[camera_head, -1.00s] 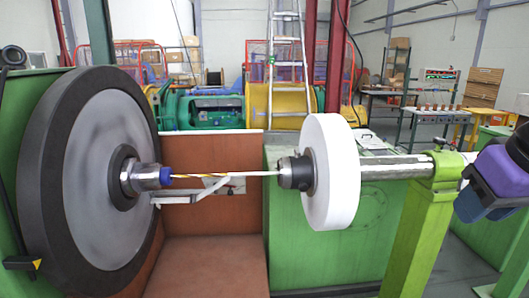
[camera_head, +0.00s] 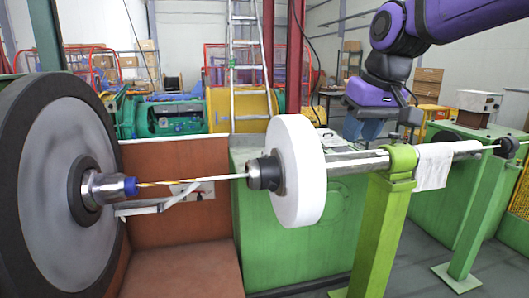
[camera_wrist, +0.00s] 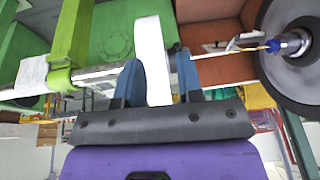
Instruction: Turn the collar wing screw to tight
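A dark collar (camera_head: 264,173) sits on the shaft at the left face of the white disc (camera_head: 298,170). A green clamp (camera_head: 401,162) on a post holds the shaft farther right. I cannot clearly make out the wing screw on either. My gripper (camera_head: 371,128) is above the shaft, between the disc and the clamp; its fingers are mostly hidden in the head view. In the wrist view my gripper (camera_wrist: 157,58) has its two blue fingers apart, and the white disc (camera_wrist: 153,50) shows beyond and between them. I see nothing held.
A striped rod (camera_head: 190,181) runs from the collar to the blue-tipped chuck (camera_head: 128,187) of a large wheel (camera_head: 60,175). A white cloth (camera_head: 433,170) hangs on the shaft right of the clamp. A ladder (camera_head: 247,60) stands behind.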

